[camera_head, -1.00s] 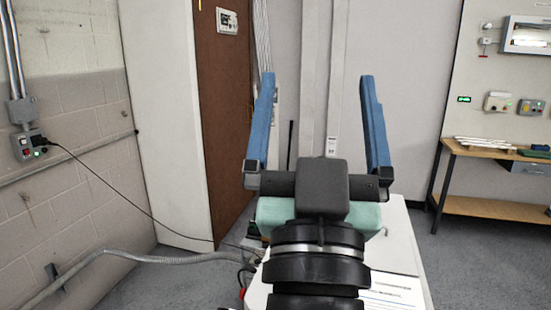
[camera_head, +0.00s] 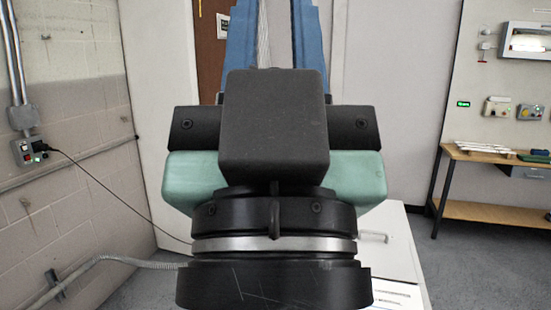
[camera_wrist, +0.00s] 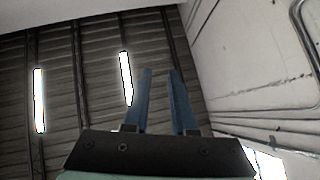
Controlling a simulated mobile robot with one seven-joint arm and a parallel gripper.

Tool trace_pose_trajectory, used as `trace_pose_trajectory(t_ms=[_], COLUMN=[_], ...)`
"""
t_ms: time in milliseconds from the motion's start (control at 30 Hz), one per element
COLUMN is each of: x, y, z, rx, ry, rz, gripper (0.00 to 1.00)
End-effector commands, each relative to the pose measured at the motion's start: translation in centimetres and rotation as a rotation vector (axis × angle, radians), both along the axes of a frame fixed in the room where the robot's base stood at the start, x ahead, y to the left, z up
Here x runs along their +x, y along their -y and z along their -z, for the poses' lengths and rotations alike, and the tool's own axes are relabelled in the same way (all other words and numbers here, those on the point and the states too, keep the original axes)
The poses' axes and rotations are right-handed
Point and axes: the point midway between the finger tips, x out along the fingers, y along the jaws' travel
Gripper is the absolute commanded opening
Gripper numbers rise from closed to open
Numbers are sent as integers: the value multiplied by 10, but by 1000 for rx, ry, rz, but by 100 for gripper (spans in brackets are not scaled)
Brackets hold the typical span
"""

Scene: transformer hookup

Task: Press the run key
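I cannot make out a run key by name in either view. A small white control unit (camera_head: 223,24) on the brown door (camera_head: 209,60) is partly hidden behind my gripper's left finger in the head view. My gripper (camera_head: 275,8) stands in front of it, with two blue fingers pointing up and the tips cut off at the top edge. In the wrist view my gripper (camera_wrist: 160,71) has a narrow gap between its fingers, with nothing between them. It is partly closed but still apart. The wrist camera faces the ceiling.
A grey wall box (camera_head: 28,148) with coloured buttons and a black cable (camera_head: 100,189) is at left. A white cabinet top (camera_head: 405,250) lies behind my wrist. At right are button boxes (camera_head: 497,107) above a wooden bench (camera_head: 490,157). Floor (camera_head: 475,265) is clear at right.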

Motion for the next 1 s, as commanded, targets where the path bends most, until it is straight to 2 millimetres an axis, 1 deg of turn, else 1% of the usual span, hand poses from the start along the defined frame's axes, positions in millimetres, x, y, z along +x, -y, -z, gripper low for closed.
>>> trace_pose_trajectory(t_ms=[33, 100, 133, 1000], x=[0, 0, 0, 0], y=[0, 0, 0, 0], z=[0, 0, 0, 0], rx=[0, 0, 0, 0], ry=[0, 0, 0, 0], rz=[0, 0, 0, 0], gripper=[14, 1, 0, 0])
